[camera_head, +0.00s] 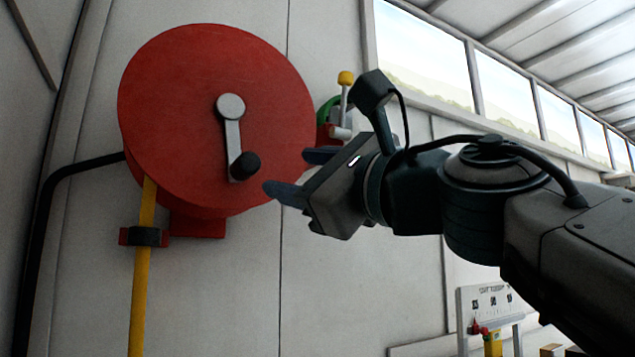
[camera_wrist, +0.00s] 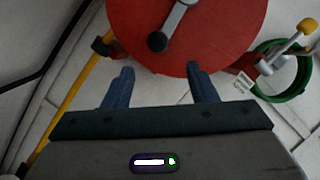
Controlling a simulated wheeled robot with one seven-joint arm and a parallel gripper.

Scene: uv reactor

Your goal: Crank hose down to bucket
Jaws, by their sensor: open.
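A large red hose reel (camera_head: 190,110) is mounted on the white wall at the left of the head view. Its grey crank arm (camera_head: 232,135) points down and ends in a black knob (camera_head: 244,166). A yellow hose (camera_head: 142,270) hangs from the reel through a dark guide bracket. My gripper (camera_head: 290,173) is open and empty, just right of the knob and apart from it. In the wrist view the knob (camera_wrist: 157,41) lies beyond and between my two fingertips (camera_wrist: 160,70). No bucket is in view.
A yellow-tipped lever (camera_head: 345,80) and a green ring (camera_wrist: 283,70) sit right of the reel. A black pipe (camera_head: 60,180) runs along the wall at the left. A panel stand (camera_head: 490,300) is low at the right.

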